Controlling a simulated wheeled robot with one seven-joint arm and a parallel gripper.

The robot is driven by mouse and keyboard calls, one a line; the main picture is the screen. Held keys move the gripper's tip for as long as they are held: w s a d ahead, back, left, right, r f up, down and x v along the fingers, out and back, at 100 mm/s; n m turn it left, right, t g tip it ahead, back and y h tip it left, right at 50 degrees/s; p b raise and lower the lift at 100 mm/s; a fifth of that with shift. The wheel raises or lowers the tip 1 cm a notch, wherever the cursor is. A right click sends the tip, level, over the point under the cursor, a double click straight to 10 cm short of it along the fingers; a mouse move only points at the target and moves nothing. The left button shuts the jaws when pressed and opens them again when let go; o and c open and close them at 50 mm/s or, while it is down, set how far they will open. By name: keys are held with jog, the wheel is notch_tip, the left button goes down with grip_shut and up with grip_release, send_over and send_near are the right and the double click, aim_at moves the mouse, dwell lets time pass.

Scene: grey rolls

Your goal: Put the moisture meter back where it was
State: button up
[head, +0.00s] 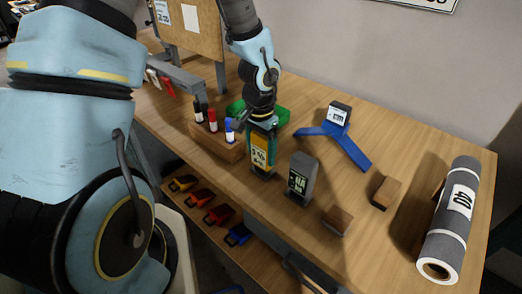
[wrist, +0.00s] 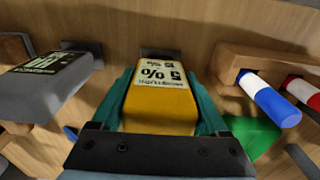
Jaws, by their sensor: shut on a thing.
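The yellow meter (head: 259,151) with a white "%" label is upright above the table, right of the marker block. It also shows in the wrist view (wrist: 158,105). My gripper (head: 263,131) is above it, its teal fingers shut on the meter's two sides, as the wrist view (wrist: 163,92) shows. A dark piece (wrist: 160,52) is just beyond the meter's far end. I cannot tell whether the meter touches it. A grey device with a dark label (head: 301,178) stands close to the right of the meter.
A wooden block (head: 228,151) with red, blue and black markers is on the left, a green tray (head: 280,117) behind. A blue three-armed stand (head: 350,150), wooden blocks (head: 385,192) and a grey roll (head: 452,215) are to the right. Coloured bins (head: 201,196) sit below the front edge.

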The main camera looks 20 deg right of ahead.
jog(key=shift+f, duration=0.1)
jog(key=o, duration=1.3)
notch_tip(320, 180, up, 12)
jog(key=shift+a+r+b, duration=0.1)
jog(key=shift+r+b, duration=0.05)
jog(key=shift+b, duration=0.3)
jog(key=a+n, duration=0.3)
jog(key=a, duration=0.5)
jog(key=w+a+n+t, duration=0.1)
jog(key=a+n, duration=0.3)
jog(key=a, duration=0.4)
jog(key=a+r+n, duration=0.1)
jog(key=a+n, duration=0.3)
jog(key=a, duration=0.4)
jog(key=shift+w+a+t, duration=0.2)
jog(key=shift+a+t, duration=0.1)
jog(key=shift+a, duration=0.1)
